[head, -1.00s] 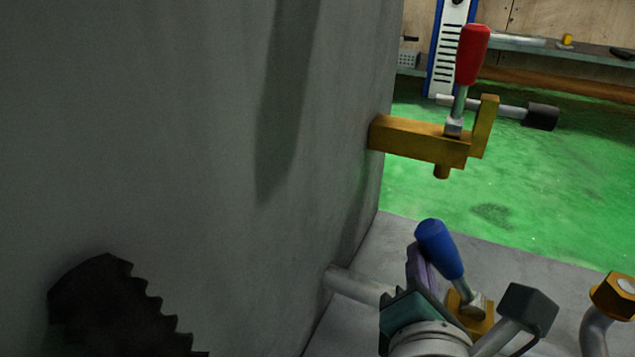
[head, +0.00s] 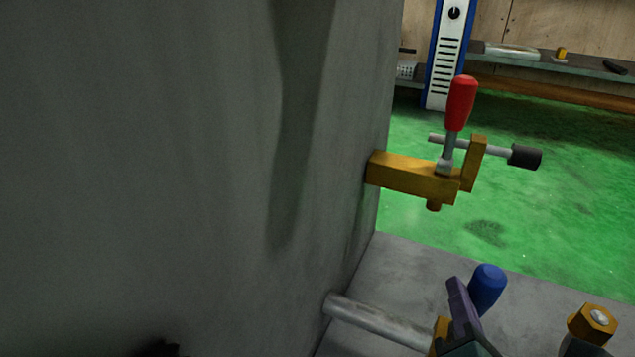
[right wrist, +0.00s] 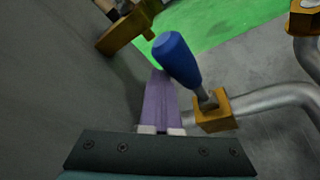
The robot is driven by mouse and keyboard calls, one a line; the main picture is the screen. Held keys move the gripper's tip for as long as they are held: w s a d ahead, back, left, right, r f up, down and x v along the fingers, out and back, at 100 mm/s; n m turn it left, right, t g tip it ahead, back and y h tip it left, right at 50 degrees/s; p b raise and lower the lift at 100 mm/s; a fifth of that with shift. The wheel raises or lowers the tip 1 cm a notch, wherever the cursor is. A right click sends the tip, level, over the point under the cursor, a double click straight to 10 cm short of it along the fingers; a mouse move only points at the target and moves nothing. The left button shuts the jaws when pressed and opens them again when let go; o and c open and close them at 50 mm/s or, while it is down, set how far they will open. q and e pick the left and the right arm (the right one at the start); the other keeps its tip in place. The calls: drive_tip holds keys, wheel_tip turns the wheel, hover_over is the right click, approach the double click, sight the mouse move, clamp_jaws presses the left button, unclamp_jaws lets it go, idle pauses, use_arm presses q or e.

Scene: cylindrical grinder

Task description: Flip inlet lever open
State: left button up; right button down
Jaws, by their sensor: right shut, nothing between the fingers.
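A lever with a blue handle (head: 487,289) stands at the lower right in the head view. In the right wrist view the blue handle (right wrist: 177,58) leans up and left from a brass valve block (right wrist: 214,112) on a grey pipe. My right gripper (head: 457,287), with purple fingers, is shut and empty just left of the blue handle. The closed fingers (right wrist: 158,80) also show beside the handle in the wrist view; I cannot tell whether they touch it. A second lever with a red handle (head: 460,103) stands upright on a brass bracket. My left gripper is not in view.
A large grey wall (head: 180,180) fills the left side. A grey pipe (head: 375,322) comes out of it towards the valve. A brass hex fitting (head: 592,323) is at the lower right. Green floor (head: 540,210) lies open beyond.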

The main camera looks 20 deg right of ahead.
drive_tip(key=shift+s+d+r, duration=0.1)
drive_tip(key=shift+s, duration=0.05)
idle(0.4)
drive_tip(key=p+v, duration=0.3)
drive_tip(key=v, duration=0.6)
drive_tip(key=shift+s+a+p, duration=0.2)
drive_tip(key=shift+a+p, duration=0.15)
drive_tip(key=shift+a, duration=0.05)
drive_tip(key=shift+s, duration=0.1)
